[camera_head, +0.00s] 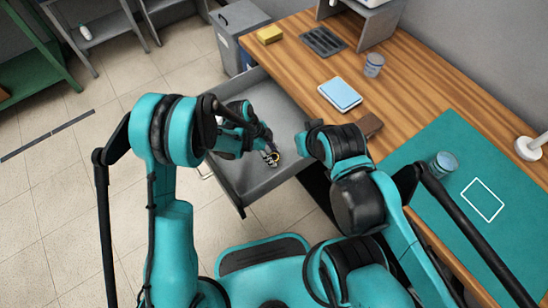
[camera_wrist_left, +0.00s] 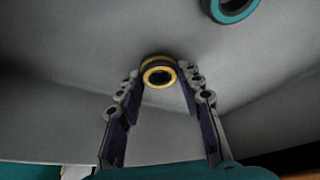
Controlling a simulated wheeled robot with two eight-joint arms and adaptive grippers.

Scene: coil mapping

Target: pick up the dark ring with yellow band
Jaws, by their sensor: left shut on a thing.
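The dark ring with a yellow band (camera_wrist_left: 158,62) is between the fingertips of my left gripper (camera_wrist_left: 160,80) in the left wrist view. The fingers are shut on its two sides. In the head view the ring (camera_head: 276,157) is a small yellowish spot at the tip of my left gripper (camera_head: 272,157), inside the open grey drawer (camera_head: 262,182). I cannot tell whether the ring touches the drawer floor. My right arm crosses the middle of the head view, but its gripper does not show.
A dark ring with a teal band (camera_wrist_left: 232,10) lies in the drawer. The wooden desk (camera_head: 400,88) holds a light-blue pad (camera_head: 340,94), a cup (camera_head: 374,65), a yellow block (camera_head: 270,35), a brown block (camera_head: 369,124) and a glass (camera_head: 442,164) on a teal mat (camera_head: 440,140).

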